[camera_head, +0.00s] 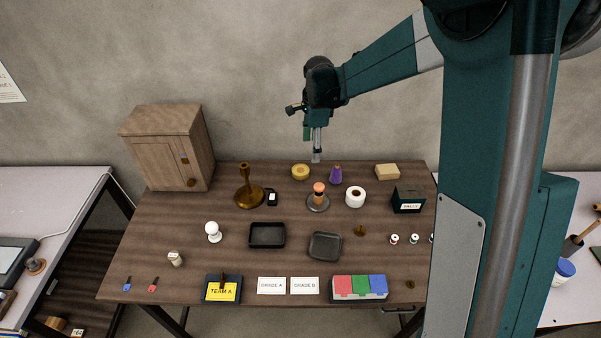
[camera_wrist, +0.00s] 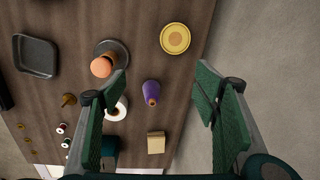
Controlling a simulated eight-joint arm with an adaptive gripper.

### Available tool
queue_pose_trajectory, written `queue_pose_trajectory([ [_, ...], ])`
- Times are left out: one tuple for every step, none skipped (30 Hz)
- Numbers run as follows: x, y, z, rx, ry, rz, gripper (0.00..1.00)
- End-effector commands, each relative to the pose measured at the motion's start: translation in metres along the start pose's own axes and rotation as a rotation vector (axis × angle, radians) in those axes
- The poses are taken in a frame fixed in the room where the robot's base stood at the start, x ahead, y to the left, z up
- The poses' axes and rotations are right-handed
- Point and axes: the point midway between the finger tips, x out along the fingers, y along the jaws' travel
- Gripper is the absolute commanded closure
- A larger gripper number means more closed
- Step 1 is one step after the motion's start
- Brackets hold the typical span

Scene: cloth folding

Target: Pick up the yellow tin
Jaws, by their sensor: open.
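The yellow tin (camera_head: 300,172) is a low round tin with a ring on its top. It stands near the back edge of the brown table, left of a purple cone. In the wrist view the yellow tin (camera_wrist: 175,39) lies beyond my fingertips, at the upper middle, fully visible. My gripper (camera_head: 316,158) hangs above the back of the table, just right of the tin in the head view. In the wrist view my gripper (camera_wrist: 163,78) has its green-padded fingers spread wide. It is open with nothing between its pads, and it is apart from the tin.
The purple cone (camera_head: 336,175), an orange-topped stand (camera_head: 318,198), a white roll (camera_head: 355,197) and a beige block (camera_head: 387,171) stand close by. A brass candlestick (camera_head: 247,190) and a wooden cabinet (camera_head: 170,150) are at left. Two dark trays (camera_head: 267,246) lie mid-table.

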Motion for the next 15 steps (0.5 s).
queue_pose_trajectory([
  [0.009, -0.006, 0.004, 0.023, 0.001, 0.010, 0.40],
  [0.015, -0.009, 0.006, 0.038, 0.001, 0.015, 0.40],
  [0.021, -0.013, 0.009, 0.058, 0.002, 0.022, 0.40],
  [0.026, -0.016, 0.011, 0.074, 0.003, 0.027, 0.40],
  [0.031, -0.018, 0.013, 0.089, 0.004, 0.033, 0.40],
  [0.039, -0.022, 0.016, 0.108, 0.005, 0.041, 0.40],
  [0.044, -0.024, 0.018, 0.124, 0.006, 0.046, 0.40],
  [0.049, -0.027, 0.020, 0.137, 0.007, 0.050, 0.40],
  [0.055, -0.029, 0.023, 0.155, 0.009, 0.056, 0.40],
  [0.060, -0.031, 0.025, 0.167, 0.010, 0.061, 0.40],
  [0.064, -0.033, 0.026, 0.180, 0.011, 0.066, 0.40],
  [0.069, -0.035, 0.028, 0.193, 0.013, 0.071, 0.40],
  [0.072, -0.036, 0.029, 0.203, 0.014, 0.074, 0.40],
  [0.075, -0.037, 0.030, 0.211, 0.015, 0.076, 0.40],
  [0.079, -0.039, 0.031, 0.221, 0.016, 0.079, 0.40],
])
